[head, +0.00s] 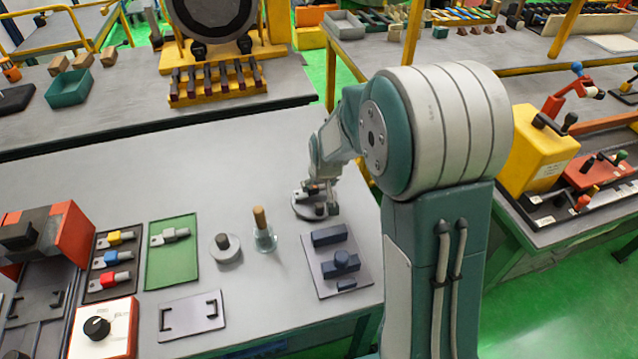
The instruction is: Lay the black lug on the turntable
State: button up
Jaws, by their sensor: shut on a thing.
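My gripper (325,198) is at the turntable (300,213), a small dark round disc at the back right of the near table. My gripper is shut on the black lug (305,195), of which only a small dark and metallic part shows. The lug is over the disc; whether it touches the disc I cannot tell. My fingers and wrist hide part of the disc and the lug.
A dark fixture plate (333,262) lies in front of the turntable. A glass bottle (263,232) and a round grey piece (226,248) stand to the left. Further left are a green mat (158,270) with a lug and a tray of coloured lugs (112,262).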

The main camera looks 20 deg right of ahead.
jog(key=shift+f, duration=0.5)
jog(key=o, duration=1)
jog(key=v, duration=1.2)
jog(key=shift+t, duration=0.6)
jog(key=s+r, duration=0.3)
jog(key=s, duration=0.4)
jog(key=s+a+r, duration=0.1)
jog(key=s+r, duration=0.1)
jog(key=s, duration=0.6)
jog(key=s+r, duration=0.3)
jog(key=s, duration=0.4)
jog(key=shift+s+a+r, duration=0.3)
jog(key=shift+s+r, duration=0.05)
jog(key=shift+s, duration=0.05)
